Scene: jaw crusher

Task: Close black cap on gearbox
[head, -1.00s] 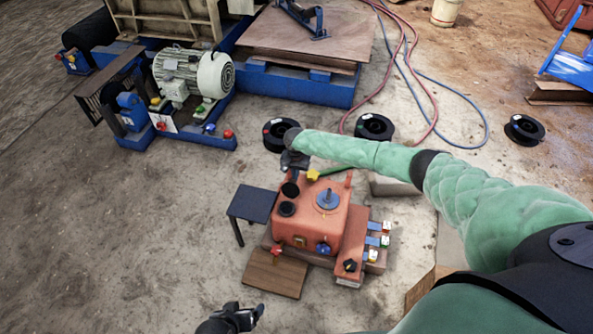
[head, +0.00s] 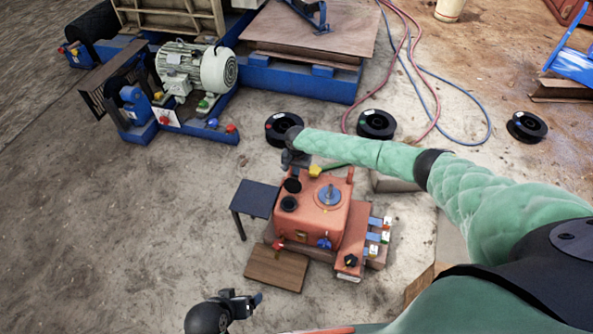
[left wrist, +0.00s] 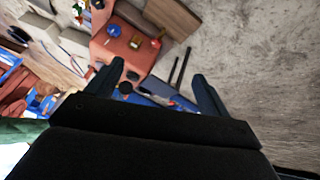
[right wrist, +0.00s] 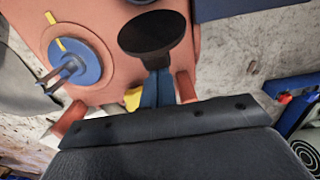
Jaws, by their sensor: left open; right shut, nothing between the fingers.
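The orange-red gearbox (head: 322,218) stands on the floor in the middle of the head view. Its black cap (head: 292,185) sits beside a round black opening (head: 289,203) on the top; the cap looks tilted up rather than over it. In the right wrist view the cap (right wrist: 150,33) is a dark disc. My right gripper (right wrist: 158,80) is shut and empty, its fingertips at the cap's near edge; I cannot tell whether they touch. My left gripper (head: 256,298) is open and empty, low in front of the gearbox; its spread fingers (left wrist: 158,75) show in the left wrist view.
A small dark table (head: 255,198) and a brown board (head: 277,268) stand close to the gearbox. A blue-framed motor unit (head: 195,75) is at the upper left. Black spools (head: 376,124) lie behind the gearbox. Bare floor is free at the left.

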